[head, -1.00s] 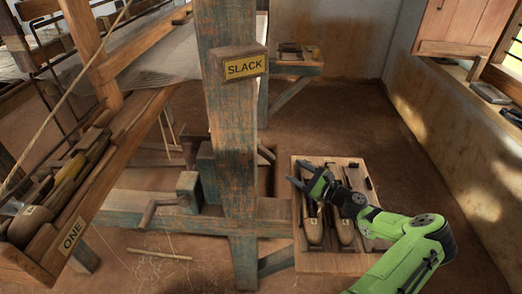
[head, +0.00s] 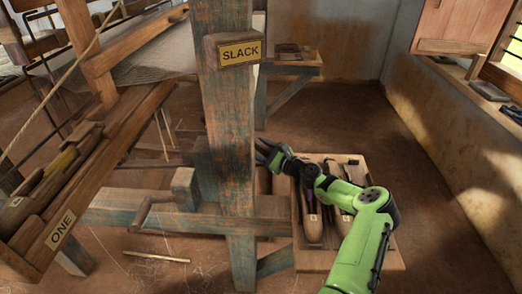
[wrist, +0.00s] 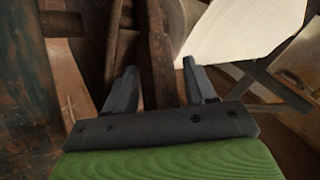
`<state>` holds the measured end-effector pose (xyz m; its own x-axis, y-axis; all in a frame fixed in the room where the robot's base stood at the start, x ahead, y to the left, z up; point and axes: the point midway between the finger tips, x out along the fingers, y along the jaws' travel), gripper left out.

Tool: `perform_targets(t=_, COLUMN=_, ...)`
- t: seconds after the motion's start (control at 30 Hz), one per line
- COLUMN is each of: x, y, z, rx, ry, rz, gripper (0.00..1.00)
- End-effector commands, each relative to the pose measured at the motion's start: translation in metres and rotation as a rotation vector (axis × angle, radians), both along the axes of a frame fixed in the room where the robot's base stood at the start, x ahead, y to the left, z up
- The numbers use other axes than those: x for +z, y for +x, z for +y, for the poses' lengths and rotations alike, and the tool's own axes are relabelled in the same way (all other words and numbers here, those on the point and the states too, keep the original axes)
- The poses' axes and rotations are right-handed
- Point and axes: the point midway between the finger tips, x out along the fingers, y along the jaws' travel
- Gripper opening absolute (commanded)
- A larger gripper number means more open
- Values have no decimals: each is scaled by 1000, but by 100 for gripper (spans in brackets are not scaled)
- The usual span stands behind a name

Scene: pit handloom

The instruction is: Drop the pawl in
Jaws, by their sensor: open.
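My gripper (head: 266,152) is open beside the right edge of the blue-worn wooden post (head: 232,150), beyond the tool tray. In the wrist view my gripper (wrist: 159,68) has a narrow dark wooden bar (wrist: 160,50) showing between its fingers. The bar may be the pawl, but I cannot tell for sure, nor whether the fingers touch it. A darker wooden part stands just left of the bar. In the head view the post and my gripper hide this spot, so no pawl can be made out there.
A SLACK sign (head: 240,51) is on the post. A wooden tray (head: 388,262) with several shuttle-like tools lies under my arm. A slanted rack marked ONE (head: 59,229) is at left. A small shelf (head: 292,70) is behind the post. The floor at right is clear.

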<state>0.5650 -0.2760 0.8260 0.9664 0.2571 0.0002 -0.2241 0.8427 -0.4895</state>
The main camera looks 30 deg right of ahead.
Motion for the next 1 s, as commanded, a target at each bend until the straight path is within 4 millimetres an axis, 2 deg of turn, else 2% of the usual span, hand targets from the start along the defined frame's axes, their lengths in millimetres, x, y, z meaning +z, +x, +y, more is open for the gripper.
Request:
perform_targets(t=0.03, x=0, y=0, z=0, rx=0, ry=0, rz=0, gripper=51)
perform_targets(t=0.37, x=0, y=-1, z=0, rx=0, ry=0, rz=0, gripper=0)
perform_targets(t=0.67, x=5, y=-2, z=-2, rx=1, ry=-18, rz=13, gripper=0)
perform_targets(t=1.0, x=45, y=-14, z=-18, rx=1, ry=-196, rz=148, gripper=0)
